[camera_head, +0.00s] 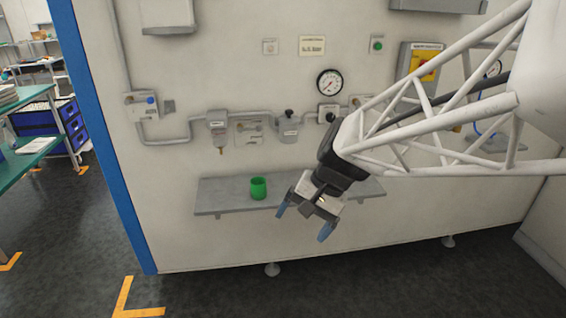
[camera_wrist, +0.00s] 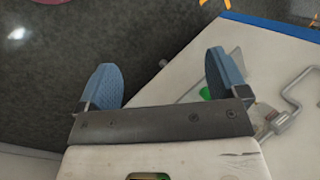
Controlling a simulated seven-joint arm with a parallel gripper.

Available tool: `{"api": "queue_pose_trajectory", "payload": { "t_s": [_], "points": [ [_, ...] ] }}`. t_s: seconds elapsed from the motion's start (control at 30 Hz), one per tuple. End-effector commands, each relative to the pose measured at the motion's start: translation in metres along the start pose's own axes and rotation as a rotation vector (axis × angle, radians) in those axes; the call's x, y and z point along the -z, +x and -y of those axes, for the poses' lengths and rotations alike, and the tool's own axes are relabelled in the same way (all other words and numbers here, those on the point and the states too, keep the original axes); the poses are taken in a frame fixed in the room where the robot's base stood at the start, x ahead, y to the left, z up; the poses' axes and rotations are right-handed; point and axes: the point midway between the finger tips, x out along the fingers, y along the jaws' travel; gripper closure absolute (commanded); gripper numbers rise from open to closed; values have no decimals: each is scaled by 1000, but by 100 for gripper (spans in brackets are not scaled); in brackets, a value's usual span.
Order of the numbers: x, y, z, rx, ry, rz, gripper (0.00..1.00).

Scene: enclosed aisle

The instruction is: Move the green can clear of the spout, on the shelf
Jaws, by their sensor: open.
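The green can (camera_head: 258,188) stands upright on the grey shelf (camera_head: 222,200) on the wall panel, left of the shelf's middle. The spout (camera_head: 220,150) hangs under a small fitting above the shelf, up and to the left of the can. My gripper (camera_head: 302,225) is to the right of the can, at the shelf's front, with its blue fingers apart and empty. In the wrist view my gripper (camera_wrist: 163,85) shows both fingers spread with nothing between them.
Pipes, valves and a round gauge (camera_head: 330,82) run along the wall above the shelf. A grey fitting (camera_head: 288,127) sits above the can's right side. The left end of the shelf is bare. A green workbench (camera_head: 28,145) stands far left.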

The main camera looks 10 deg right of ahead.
Motion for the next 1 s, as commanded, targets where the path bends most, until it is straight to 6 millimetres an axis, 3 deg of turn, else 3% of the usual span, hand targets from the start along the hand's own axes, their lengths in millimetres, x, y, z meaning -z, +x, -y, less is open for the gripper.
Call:
{"api": "queue_pose_trajectory", "payload": {
  "t_s": [0.5,0.7,1.0],
  "points": [
    [-77,-36,-72,-290,-351,-237,8],
    [-93,-44,-91,-371,-441,-300,8],
    [-98,-47,-98,-404,-475,-323,8]
  ]
}}
